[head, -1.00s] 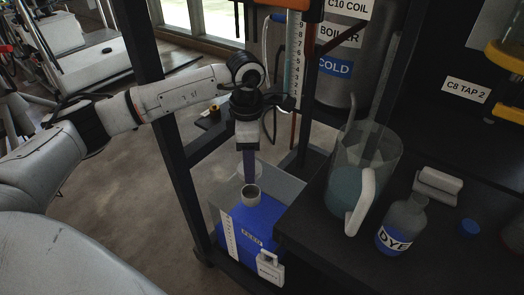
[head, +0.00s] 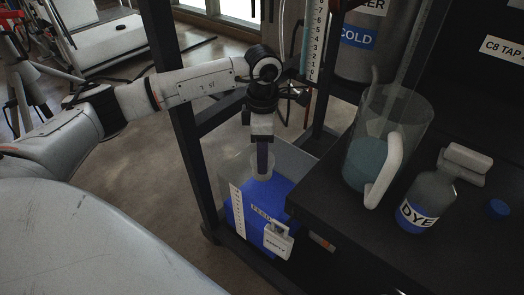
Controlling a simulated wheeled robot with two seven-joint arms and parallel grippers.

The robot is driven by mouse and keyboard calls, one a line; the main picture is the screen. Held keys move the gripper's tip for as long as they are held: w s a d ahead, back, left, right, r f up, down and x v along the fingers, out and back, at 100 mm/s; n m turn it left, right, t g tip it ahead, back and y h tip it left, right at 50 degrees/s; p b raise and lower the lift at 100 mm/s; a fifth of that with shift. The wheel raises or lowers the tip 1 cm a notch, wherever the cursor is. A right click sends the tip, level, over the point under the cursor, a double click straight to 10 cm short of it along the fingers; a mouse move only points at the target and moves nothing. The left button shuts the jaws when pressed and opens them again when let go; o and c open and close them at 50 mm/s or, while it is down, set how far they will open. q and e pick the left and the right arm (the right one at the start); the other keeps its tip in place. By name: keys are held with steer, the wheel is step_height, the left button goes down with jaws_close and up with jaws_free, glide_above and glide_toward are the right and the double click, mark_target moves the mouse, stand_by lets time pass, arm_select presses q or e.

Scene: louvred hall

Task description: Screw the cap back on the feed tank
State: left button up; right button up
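I make out no cap on the neck or in the fingers. My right gripper is out of view.
On the black bench (head: 335,215) stand a clear jug (head: 372,150) of teal liquid with a white handle and a DYE bottle (head: 425,200). A black frame post (head: 190,150) stands left of the tank.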

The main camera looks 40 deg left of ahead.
arm_select(q)
steer(key=shift+f, duration=0.65)
stand_by(0.7)
steer(key=shift+f+b, duration=0.25)
steer(key=shift+b, duration=0.05)
steer(key=shift+f, duration=0.2)
stand_by(0.3)
